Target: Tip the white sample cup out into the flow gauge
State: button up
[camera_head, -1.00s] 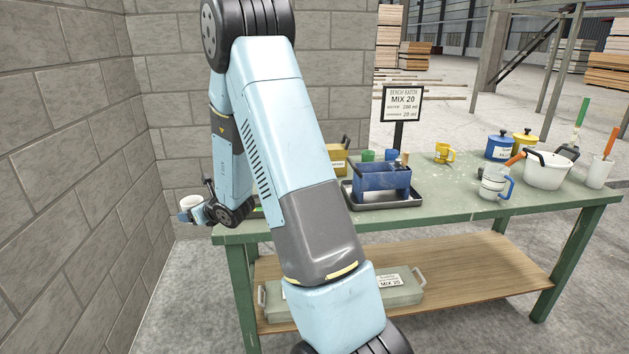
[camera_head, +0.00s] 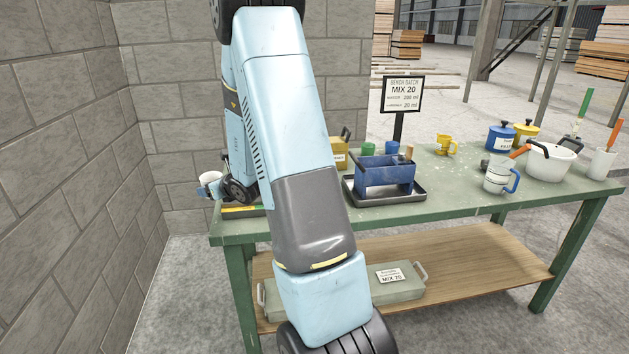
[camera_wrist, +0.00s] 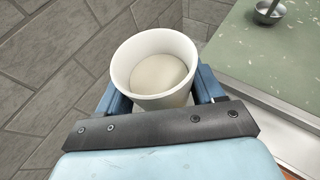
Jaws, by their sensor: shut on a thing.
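The white sample cup (camera_head: 209,178) is at the left end of the bench, in front of the block wall. My gripper (camera_head: 222,188) is shut on it. In the wrist view the white cup (camera_wrist: 119,68) sits between the blue fingers of my gripper (camera_wrist: 158,96), mouth facing the camera, with a pale cream fill inside. The cup looks close to upright. A small metal cup with a dark handle (camera_wrist: 268,14) stands on the green bench top in the wrist view; I cannot tell whether it is the flow gauge. My arm hides part of the bench in the head view.
A sign (camera_head: 402,94) stands behind. Block walls close in the left.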

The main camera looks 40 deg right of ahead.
jog(key=s+d+r+m+h, duration=0.2)
jog(key=s+d, duration=0.4)
jog(key=d, duration=0.3)
jog(key=s+d+r+m+h, duration=0.2)
jog(key=s+d+r, duration=0.1)
jog(key=s+d, duration=0.3)
jog(key=d, duration=0.2)
jog(key=shift+d+r+h, duration=0.3)
jog(key=shift+d, duration=0.1)
jog(key=shift+s+r, duration=0.1)
jog(key=shift+s+d+r+m+y, duration=0.15)
jog(key=shift+d+r+m+y, duration=1.15)
jog(key=shift+d+r+m, duration=0.4)
jog(key=shift+d+f, duration=0.1)
jog(key=shift+s+d+f+m+y+p, duration=0.1)
jog(key=shift+d+f+m+y+p, duration=0.05)
jog(key=shift+d+m+y+p, duration=0.15)
jog(key=shift+d+f+m+y+p, duration=0.1)
jog(key=shift+d+f+m+y, duration=0.1)
jog(key=shift+d+m, duration=0.2)
jog(key=shift+d+r+m+y+p, duration=0.2)
jog(key=shift+r+m+y+p, duration=0.2)
jog(key=shift+m, duration=0.3)
jog(key=shift+r+m+t+y+p, duration=0.6)
jog(key=shift+r+m+y+p, duration=0.25)
jog(key=shift+m, duration=0.45)
dwell(1.3)
